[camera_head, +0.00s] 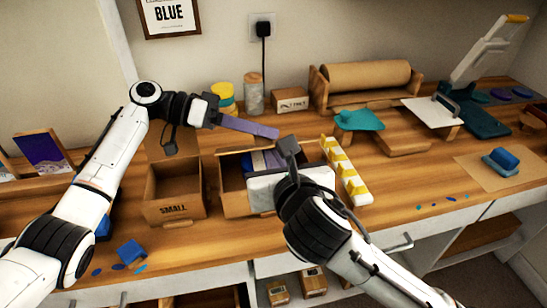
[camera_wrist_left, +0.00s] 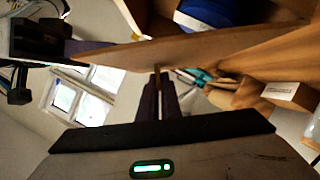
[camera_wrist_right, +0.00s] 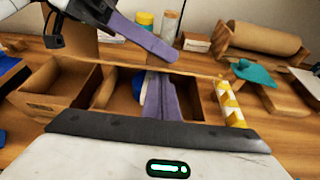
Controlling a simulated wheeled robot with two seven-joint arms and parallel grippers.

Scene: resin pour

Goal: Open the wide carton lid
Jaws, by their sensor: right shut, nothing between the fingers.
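The wide carton (camera_head: 234,204) stands right of the small carton (camera_head: 175,211). Its inside shows, with something blue (camera_head: 236,165) in it, partly hidden by my right gripper. In the right wrist view a thin cardboard edge runs along the back of the wide carton (camera_wrist_right: 118,98); I cannot tell lid from rim. My left gripper (camera_head: 270,131) reaches over the carton's back. In the left wrist view a cardboard panel (camera_wrist_left: 110,55) crosses its fingertips, with a narrow brown strip between the fingers; the grip is unclear. My right gripper (camera_head: 264,160) is shut and empty over the carton opening.
A yellow-and-white strip (camera_head: 345,172) stands close right of the wide carton. Jars (camera_head: 253,95) and a paper roll (camera_head: 366,76) are behind. A blue piece (camera_head: 131,252) lies at the front left edge. The brown mat (camera_head: 480,178) lies far right.

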